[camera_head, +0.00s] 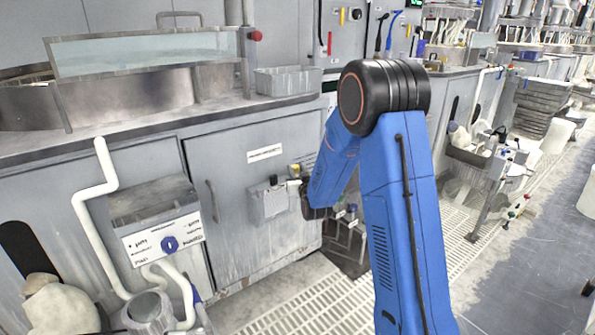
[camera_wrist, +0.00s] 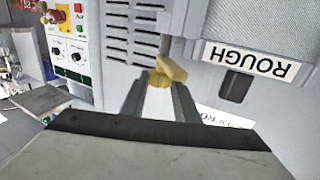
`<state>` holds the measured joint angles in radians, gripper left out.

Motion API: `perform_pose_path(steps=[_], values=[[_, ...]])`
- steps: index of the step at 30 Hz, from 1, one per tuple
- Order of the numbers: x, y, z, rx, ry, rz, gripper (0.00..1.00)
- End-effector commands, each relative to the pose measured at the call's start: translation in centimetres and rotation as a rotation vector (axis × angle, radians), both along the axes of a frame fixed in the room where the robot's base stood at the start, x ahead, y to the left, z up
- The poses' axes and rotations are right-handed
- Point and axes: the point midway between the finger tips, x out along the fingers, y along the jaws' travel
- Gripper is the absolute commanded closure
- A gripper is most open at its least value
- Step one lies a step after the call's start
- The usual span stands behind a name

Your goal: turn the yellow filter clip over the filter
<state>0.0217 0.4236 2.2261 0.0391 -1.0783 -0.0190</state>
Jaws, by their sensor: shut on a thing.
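In the wrist view, the yellow filter clip (camera_wrist: 171,68) is a small yellow piece with a round part and a slanted lever. It sits at the tips of my gripper (camera_wrist: 159,82), whose two grey fingers come together on its near, round part. A pale strip shows between the fingers, and I cannot tell whether it is part of the filter. The filter itself cannot be made out clearly.
A grey box (camera_head: 268,203) is fixed to the cabinet door (camera_head: 235,160). A control box with a blue knob (camera_head: 169,244) and white pipes stand at left. In the wrist view, a ROUGH label (camera_wrist: 247,61) appears upside down at right, and a button panel (camera_wrist: 68,40) stands at left.

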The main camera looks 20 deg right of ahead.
Motion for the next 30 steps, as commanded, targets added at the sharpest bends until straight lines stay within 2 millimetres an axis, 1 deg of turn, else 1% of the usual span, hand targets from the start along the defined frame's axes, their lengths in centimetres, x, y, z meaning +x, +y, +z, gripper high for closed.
perform_pose_path(steps=[1, 3, 18, 24, 30], values=[[0.01, 0.41, -0.02, 0.001, 0.000, -0.029, 0.95], [0.04, 0.56, -0.03, 0.000, 0.000, -0.077, 0.95], [0.31, 1.07, -0.03, 0.001, 0.000, -0.411, 0.95], [0.41, 1.16, 0.01, 0.001, -0.001, -0.507, 0.95], [0.45, 1.14, 0.03, 0.000, -0.001, -0.566, 0.95]])
